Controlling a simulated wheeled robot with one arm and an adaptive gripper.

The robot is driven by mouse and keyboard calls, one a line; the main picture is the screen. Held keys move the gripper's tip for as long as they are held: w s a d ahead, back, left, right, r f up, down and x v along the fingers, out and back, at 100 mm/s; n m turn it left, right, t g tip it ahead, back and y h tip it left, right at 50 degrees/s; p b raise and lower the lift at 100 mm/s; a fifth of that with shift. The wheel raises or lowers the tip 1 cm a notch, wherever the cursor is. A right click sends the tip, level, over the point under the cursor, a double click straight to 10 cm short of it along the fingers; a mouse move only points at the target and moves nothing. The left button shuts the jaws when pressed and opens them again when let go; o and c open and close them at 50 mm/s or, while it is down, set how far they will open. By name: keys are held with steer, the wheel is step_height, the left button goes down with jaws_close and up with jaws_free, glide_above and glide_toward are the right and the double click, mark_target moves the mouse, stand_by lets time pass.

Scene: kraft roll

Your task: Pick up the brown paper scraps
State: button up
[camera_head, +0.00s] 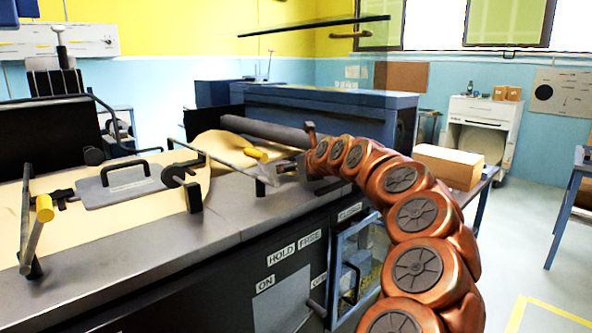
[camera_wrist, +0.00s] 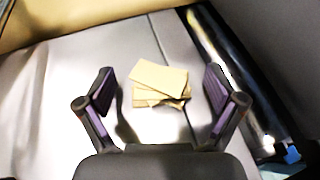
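The brown paper scraps (camera_wrist: 158,84) lie in a small uneven stack on the grey metal surface in the wrist view. My gripper (camera_wrist: 161,90) is open, with one finger to each side of the stack and neither finger visibly touching it. In the head view my gripper (camera_head: 280,172) is small, at the end of my copper-coloured arm, over the right part of the machine's metal top. The scraps cannot be made out in the head view.
Brown kraft paper (camera_head: 235,148) runs over the machine bed, with a dark roller (camera_head: 265,130) behind. A yellow-tipped lever (camera_head: 254,154) stands close to my gripper. A plate with a handle (camera_head: 122,186) lies further left. A cardboard box (camera_head: 447,166) sits right of my arm.

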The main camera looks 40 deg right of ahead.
steer(key=c, duration=0.8)
